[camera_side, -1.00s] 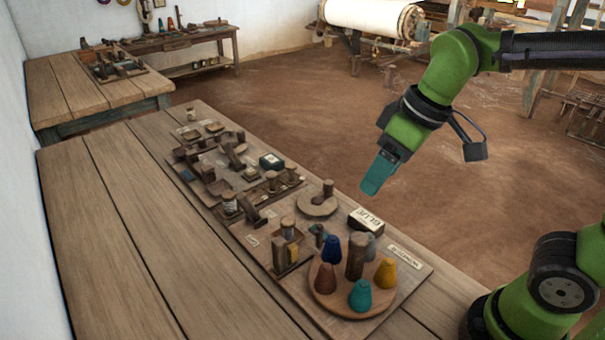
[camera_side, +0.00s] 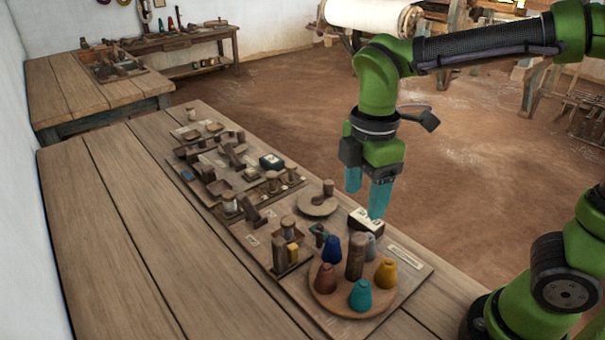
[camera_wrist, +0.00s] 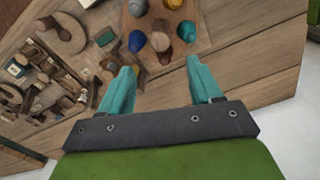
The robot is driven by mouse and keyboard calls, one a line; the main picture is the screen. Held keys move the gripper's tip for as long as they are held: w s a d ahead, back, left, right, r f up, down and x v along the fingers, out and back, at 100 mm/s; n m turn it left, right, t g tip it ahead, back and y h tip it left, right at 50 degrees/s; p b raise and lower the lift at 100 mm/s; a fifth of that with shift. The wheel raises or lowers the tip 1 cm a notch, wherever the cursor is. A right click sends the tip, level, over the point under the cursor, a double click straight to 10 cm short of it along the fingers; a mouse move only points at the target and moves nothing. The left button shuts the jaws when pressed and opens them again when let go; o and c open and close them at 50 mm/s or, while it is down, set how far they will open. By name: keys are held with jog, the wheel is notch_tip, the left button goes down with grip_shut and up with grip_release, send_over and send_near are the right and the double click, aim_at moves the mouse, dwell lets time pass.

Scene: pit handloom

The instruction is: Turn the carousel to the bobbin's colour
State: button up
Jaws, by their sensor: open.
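The carousel (camera_side: 322,296) is a round wooden disc at the near end of the table. A post (camera_side: 355,256) stands at its middle. Around it are a blue cone (camera_side: 331,249), a rust cone (camera_side: 325,279), a teal cone (camera_side: 360,295), a yellow cone (camera_side: 386,273) and a grey cone (camera_side: 370,245). A small yellow piece (camera_side: 292,253), perhaps the bobbin, sits in a wooden stand left of the carousel. My gripper (camera_side: 366,200) is open and empty, above and behind the carousel. The wrist view shows the blue cone (camera_wrist: 137,41) beyond its spread fingers.
A white box (camera_side: 366,222) stands behind the carousel. A round wooden disc with a knob (camera_side: 317,205) and several small wooden holders crowd the board further back. A pale label strip (camera_side: 405,256) lies to the right. The table's left planks (camera_side: 140,250) are clear.

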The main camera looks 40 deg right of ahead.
aim_at(358, 238)
notch_tip(358, 238, down, 10)
jog(key=shift+r, duration=0.2)
jog(key=shift+c, duration=0.3)
grip_shut()
